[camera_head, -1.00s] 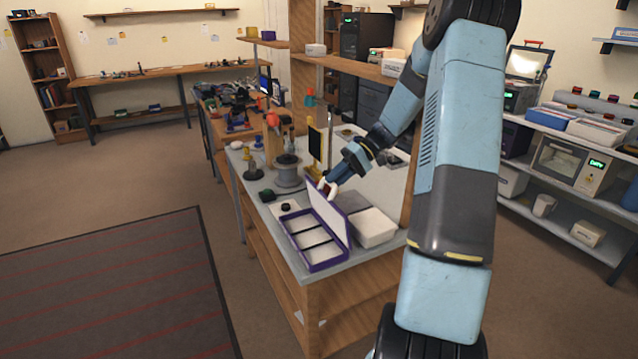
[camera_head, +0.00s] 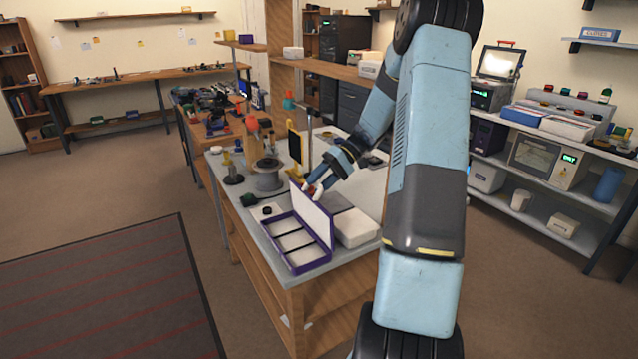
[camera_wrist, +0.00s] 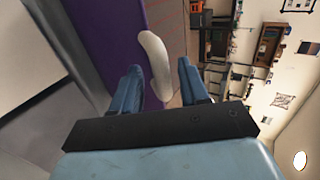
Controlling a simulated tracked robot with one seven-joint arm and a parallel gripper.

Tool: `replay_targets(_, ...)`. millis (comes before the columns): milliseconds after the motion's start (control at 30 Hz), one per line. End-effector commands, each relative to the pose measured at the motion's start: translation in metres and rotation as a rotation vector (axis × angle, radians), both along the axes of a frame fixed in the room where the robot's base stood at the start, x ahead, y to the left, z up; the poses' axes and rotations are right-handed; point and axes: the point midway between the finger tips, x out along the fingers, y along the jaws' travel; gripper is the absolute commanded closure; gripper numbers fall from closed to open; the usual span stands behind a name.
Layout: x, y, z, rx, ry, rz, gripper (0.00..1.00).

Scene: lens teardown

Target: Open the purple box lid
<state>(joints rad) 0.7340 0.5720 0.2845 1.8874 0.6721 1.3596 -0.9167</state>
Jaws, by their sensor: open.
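The purple box (camera_head: 292,267) sits open on the workbench, its white compartments showing. Its lid (camera_head: 312,216) stands raised along the box's right side, pale inner face toward the compartments. My gripper (camera_head: 316,188) is behind the lid's upper edge, fingers open. In the wrist view the lid's purple outer face (camera_wrist: 92,38) is left of my open fingers (camera_wrist: 163,78). A curved white handle (camera_wrist: 155,58) shows beyond and between the fingertips, at the lid's edge. Whether a finger touches it I cannot tell.
A pale grey-white box (camera_head: 355,228) stands right of the lid, close to my arm. A spool (camera_head: 268,175), a yellow-framed stand (camera_head: 297,150) and a small black part on a white pad (camera_head: 268,211) are behind the box. The bench's front edge is near the box.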

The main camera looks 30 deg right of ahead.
Motion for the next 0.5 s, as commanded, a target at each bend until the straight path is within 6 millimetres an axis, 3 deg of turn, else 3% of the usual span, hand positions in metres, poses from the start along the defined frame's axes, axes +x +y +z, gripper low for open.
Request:
replay_targets(267,0.001,0.000,0.007,0.000,-0.002,-0.001,0.56)
replay_targets(500,-0.006,0.001,0.039,-0.002,-0.002,-0.001,0.56)
